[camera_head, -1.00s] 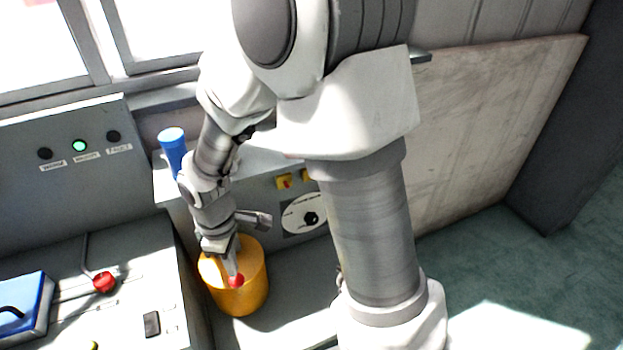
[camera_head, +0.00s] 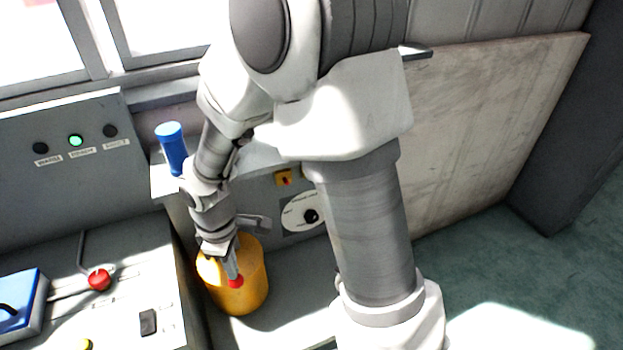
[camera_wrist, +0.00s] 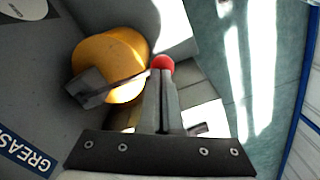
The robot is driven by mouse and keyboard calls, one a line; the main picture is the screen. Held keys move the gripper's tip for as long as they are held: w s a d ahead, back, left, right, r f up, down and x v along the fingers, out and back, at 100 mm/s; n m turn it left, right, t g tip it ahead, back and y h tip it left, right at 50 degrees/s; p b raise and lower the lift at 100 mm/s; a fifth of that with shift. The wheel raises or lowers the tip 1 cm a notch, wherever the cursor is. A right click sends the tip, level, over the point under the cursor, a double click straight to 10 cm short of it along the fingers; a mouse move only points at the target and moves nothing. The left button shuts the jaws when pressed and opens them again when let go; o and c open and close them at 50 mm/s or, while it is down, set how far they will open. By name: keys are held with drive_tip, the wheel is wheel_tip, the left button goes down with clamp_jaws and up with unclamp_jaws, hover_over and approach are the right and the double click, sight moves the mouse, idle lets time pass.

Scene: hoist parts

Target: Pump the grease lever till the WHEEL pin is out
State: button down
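The grease pump is a yellow drum (camera_head: 252,294) on the grey ledge, also in the wrist view (camera_wrist: 97,56). Its lever is a thin dark rod (camera_wrist: 126,81) running from a grey block (camera_wrist: 88,88) to a red ball knob (camera_wrist: 162,62). The knob also shows in the head view (camera_head: 236,282), partly covered by my fingers. My gripper (camera_head: 234,270) points down at the knob. In the wrist view its two fingers (camera_wrist: 160,78) are together, tips against the knob; no grip around it can be made out. I cannot identify the WHEEL pin.
A lamp panel (camera_head: 20,185) at the left has three lamps; the middle lamp (camera_head: 75,141) is lit green. A blue cylinder (camera_head: 172,150) stands behind my forearm. A white dial (camera_head: 291,217) is behind the drum. The left console (camera_head: 120,265) carries a red knob (camera_head: 99,279) and a blue box (camera_head: 22,300).

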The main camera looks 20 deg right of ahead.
drive_tip(key=shift+w+f+b, duration=0.2)
drive_tip(key=shift+f+b, duration=0.9)
drive_tip(key=shift+f, duration=0.35)
drive_tip(key=shift+w+f+b, duration=0.15)
drive_tip(key=shift+f+b, duration=0.9)
drive_tip(key=shift+f, duration=0.4)
drive_tip(key=r+p, duration=0.5)
drive_tip(key=s+r+p, duration=0.1)
drive_tip(key=r+p, duration=0.1)
drive_tip(key=r, duration=0.1)
drive_tip(key=shift+r, duration=0.25)
drive_tip(key=shift+f, duration=0.15)
drive_tip(key=shift+w+f+b, duration=0.15)
drive_tip(key=shift+f+b, duration=0.95)
drive_tip(key=shift+f, duration=0.3)
drive_tip(key=shift+w+f+b, duration=0.2)
drive_tip(key=shift+f+b, duration=0.95)
drive_tip(key=shift+f, duration=0.2)
drive_tip(key=shift+w+f+b, duration=0.15)
drive_tip(key=shift+f+b, duration=0.95)
drive_tip(key=shift+f, duration=0.3)
drive_tip(key=shift+s+r+p, duration=0.15)
drive_tip(key=shift+r+p, duration=1.05)
drive_tip(key=shift+r, duration=0.2)
drive_tip(key=shift+s+r+p, duration=0.2)
drive_tip(key=shift+r+p, duration=1.05)
drive_tip(key=shift+r, duration=0.2)
drive_tip(key=shift+s+r+p, duration=0.15)
drive_tip(key=shift+r+p, duration=1.05)
drive_tip(key=shift+r, duration=0.2)
